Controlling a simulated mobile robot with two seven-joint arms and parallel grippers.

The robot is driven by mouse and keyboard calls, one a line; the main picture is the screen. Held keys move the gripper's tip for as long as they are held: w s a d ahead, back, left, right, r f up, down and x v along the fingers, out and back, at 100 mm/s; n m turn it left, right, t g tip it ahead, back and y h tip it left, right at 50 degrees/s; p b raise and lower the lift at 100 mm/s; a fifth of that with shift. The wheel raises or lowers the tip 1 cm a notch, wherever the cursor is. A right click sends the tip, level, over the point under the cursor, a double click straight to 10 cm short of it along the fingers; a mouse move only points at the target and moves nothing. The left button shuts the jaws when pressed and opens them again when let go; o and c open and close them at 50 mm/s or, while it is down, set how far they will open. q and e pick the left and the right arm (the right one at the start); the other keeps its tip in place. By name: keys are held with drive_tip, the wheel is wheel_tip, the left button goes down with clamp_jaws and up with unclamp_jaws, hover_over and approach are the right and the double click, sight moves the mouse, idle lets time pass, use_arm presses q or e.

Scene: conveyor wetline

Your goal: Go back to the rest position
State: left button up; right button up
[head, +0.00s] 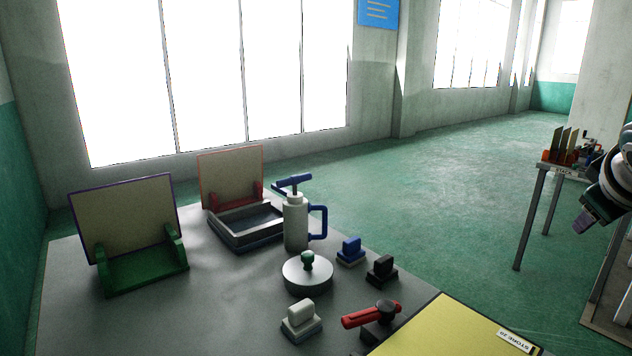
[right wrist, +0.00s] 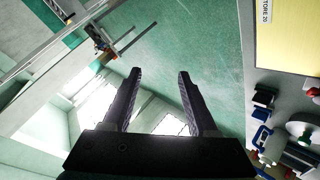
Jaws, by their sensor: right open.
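My right gripper (head: 584,221) shows at the right edge of the head view, hanging in the air above the green floor and in front of a distant small table. In the right wrist view its two dark fingers (right wrist: 159,76) are spread apart with nothing between them. It is well clear of the grey table (head: 225,315). My left gripper is not in view.
The grey table holds a green stand (head: 145,268), a red-framed panel (head: 232,178), a grey pump with blue handle (head: 296,222), a round weight (head: 307,275), small blocks and a red-handled tool (head: 371,315). A yellow mat (head: 450,330) lies at right. Open floor (head: 440,215) lies beyond.

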drive_tip(key=s+a+f+g+y, duration=0.4)
drive_tip(key=s+a+f, duration=0.75)
drive_tip(key=s, duration=0.25)
drive_tip(key=s+a+y, duration=0.2)
drive_tip(key=s+a, duration=0.3)
drive_tip(key=s, duration=0.4)
drive_tip(key=s+a+y, duration=0.1)
drive_tip(key=s+a, duration=0.4)
drive_tip(key=s, duration=0.4)
wheel_tip(320, 180, up, 39)
drive_tip(key=p, duration=3.8)
drive_tip(key=shift+w+d+f, duration=0.15)
drive_tip(key=shift+w+d, duration=0.05)
